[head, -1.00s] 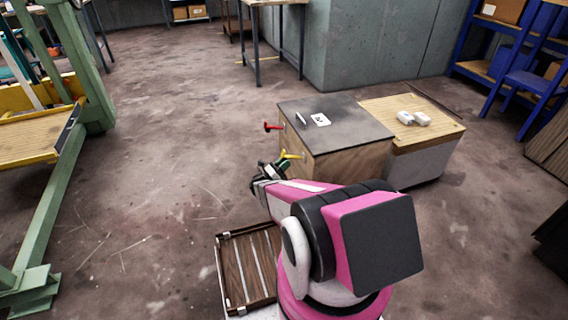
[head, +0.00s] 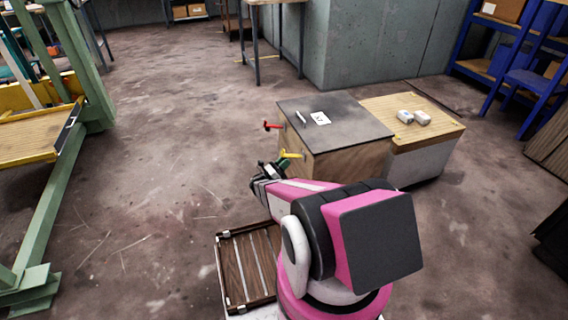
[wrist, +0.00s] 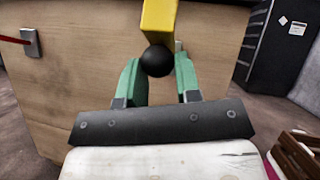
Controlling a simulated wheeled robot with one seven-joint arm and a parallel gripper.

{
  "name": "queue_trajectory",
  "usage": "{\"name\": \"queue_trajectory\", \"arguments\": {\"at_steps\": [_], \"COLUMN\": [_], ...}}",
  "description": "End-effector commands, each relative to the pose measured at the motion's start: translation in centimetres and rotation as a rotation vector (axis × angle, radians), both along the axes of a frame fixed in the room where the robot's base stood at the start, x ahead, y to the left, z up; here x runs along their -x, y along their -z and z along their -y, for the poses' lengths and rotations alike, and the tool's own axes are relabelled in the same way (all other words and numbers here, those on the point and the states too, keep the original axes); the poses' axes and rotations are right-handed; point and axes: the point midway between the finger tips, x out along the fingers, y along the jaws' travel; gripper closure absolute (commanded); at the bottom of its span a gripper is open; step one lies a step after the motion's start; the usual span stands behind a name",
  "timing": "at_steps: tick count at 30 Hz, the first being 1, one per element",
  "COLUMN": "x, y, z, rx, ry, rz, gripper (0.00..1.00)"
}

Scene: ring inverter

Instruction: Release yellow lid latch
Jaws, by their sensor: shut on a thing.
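The yellow lid latch (head: 291,154) sticks out from the left side of the wooden box with the dark lid (head: 345,118). In the wrist view the yellow latch (wrist: 160,20) is a bar ending in a black ball knob (wrist: 157,61). My gripper (wrist: 158,75) has its green fingers on either side of the knob, shut on the latch's end. In the head view my gripper (head: 283,166) is small and partly hidden by my arm. A red latch (head: 272,126) sits farther back on the same box side; its metal mount (wrist: 31,43) shows in the wrist view.
A white card and a pen-like item lie on the dark lid. Two white objects (head: 414,117) lie on the light wooden top to the right. A slatted tray (head: 235,270) is beside my base. A green frame (head: 50,200) stands at left, with open floor between.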

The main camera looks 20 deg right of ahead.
Motion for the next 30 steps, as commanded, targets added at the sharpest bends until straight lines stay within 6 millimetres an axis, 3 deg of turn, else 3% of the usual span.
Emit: {"name": "queue_trajectory", "arguments": {"at_steps": [1, 4, 5, 6, 7, 20, 30], "x": [-0.9, -0.9, -0.9, -0.8, -0.8, -0.6, 1.1], "y": [0.2, 0.2, 0.2, 0.2, 0.2, 1.0, 0.8], "z": [0.1, 0.1, 0.1, 0.1, 0.1, -0.8, -6.6], "rx": [-0.005, -0.005, -0.005, -0.005, -0.006, -0.006, -0.006], "ry": [-0.014, -0.014, -0.014, -0.013, -0.012, -0.012, -0.014], "rz": [-0.008, -0.008, -0.008, -0.009, -0.009, -0.009, -0.008], "gripper": [1.0, 1.0, 0.59, 0.46, 0.44, 0.44, 0.44]}}
